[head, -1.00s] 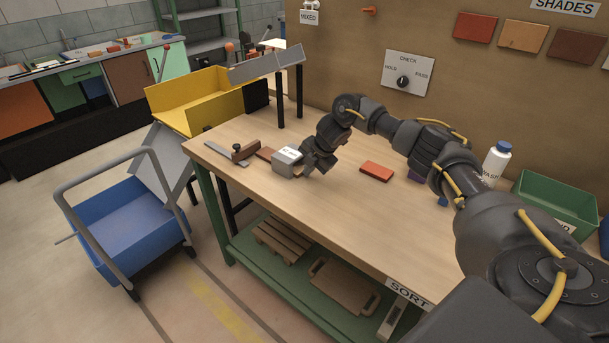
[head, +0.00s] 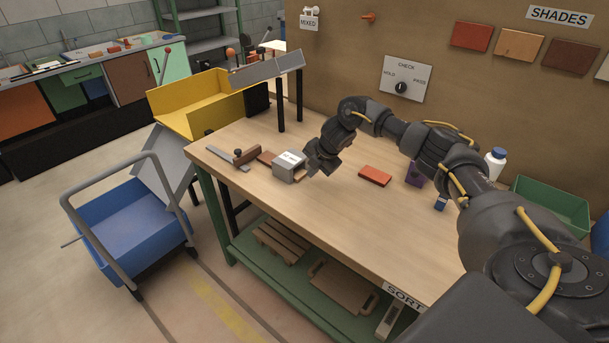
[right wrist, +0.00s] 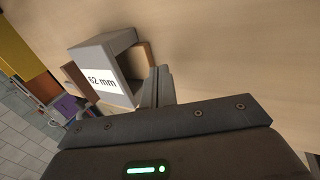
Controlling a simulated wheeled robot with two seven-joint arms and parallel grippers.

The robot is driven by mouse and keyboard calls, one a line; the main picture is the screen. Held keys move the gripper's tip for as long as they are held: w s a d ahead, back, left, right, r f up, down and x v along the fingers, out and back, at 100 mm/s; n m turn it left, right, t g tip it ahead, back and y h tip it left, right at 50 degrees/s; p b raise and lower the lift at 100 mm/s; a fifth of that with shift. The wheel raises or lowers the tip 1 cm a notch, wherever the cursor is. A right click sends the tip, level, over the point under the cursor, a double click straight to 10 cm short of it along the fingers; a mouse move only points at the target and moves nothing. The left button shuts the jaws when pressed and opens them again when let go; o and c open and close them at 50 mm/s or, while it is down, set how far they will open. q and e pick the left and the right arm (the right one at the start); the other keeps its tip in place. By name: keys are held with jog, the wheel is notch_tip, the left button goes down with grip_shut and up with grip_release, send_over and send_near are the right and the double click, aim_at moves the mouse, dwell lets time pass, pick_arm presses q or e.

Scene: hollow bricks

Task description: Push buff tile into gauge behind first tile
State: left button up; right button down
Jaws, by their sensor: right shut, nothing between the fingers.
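The gauge (head: 284,173) is a grey hollow block with a white label, standing on the bench; in the right wrist view the label on the gauge (right wrist: 122,58) reads 62 mm. A brown tile (head: 265,157) sticks out of its left side; this brown tile (right wrist: 73,78) also shows in the wrist view. The buff tile (right wrist: 144,55) shows at the gauge's opening on my gripper's side, partly hidden by the gauge wall. My right gripper (head: 308,172) is shut and empty, low over the bench right beside that opening. I cannot tell whether its fingertips (right wrist: 158,82) touch the buff tile. My left gripper is out of view.
A grey strip with a brown block (head: 245,156) lies left of the gauge. A yellow tray (head: 200,100) stands past the bench's left end. The front of the bench is clear.

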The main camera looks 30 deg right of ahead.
notch_tip(320, 180, up, 6)
jog(key=p, duration=0.4)
jog(key=shift+f+p, duration=0.1)
jog(key=shift+p, duration=0.2)
